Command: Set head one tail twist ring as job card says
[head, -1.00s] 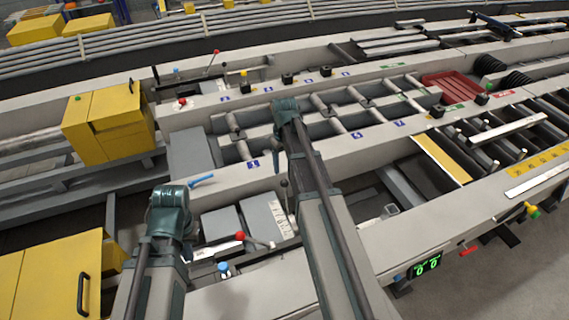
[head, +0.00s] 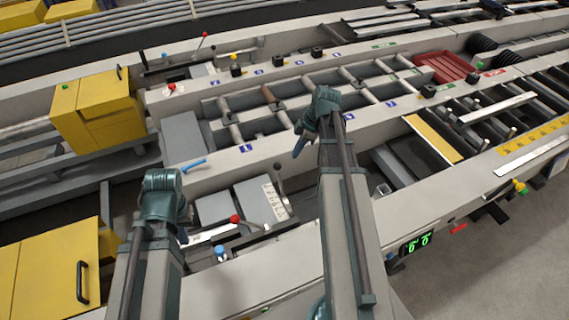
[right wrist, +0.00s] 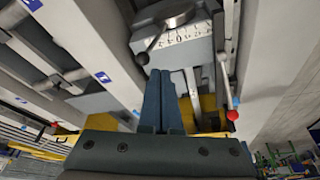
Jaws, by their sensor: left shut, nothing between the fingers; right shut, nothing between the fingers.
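A grey block with a white numbered scale (head: 273,202) stands on the near beam in the head view. In the right wrist view the numbered scale (right wrist: 180,36) curves around a round metal part at the top. I cannot tell the exact setting. My right gripper (head: 299,146) is shut and empty, above and beyond the scale in the head view. Its dark fingers (right wrist: 164,98) lie together below the scale in the right wrist view, apart from it. My left gripper (head: 165,195) is left of the grey blocks, with its fingertips largely hidden. No readable job card shows.
A red-ball lever (head: 235,219) and a blue knob (head: 220,251) stand near the scale. A blue handle (head: 194,165) lies on the beam. Yellow boxes (head: 103,115) are at left. A green digit display (head: 417,242) is at lower right; a red tray (head: 446,67) is at the back.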

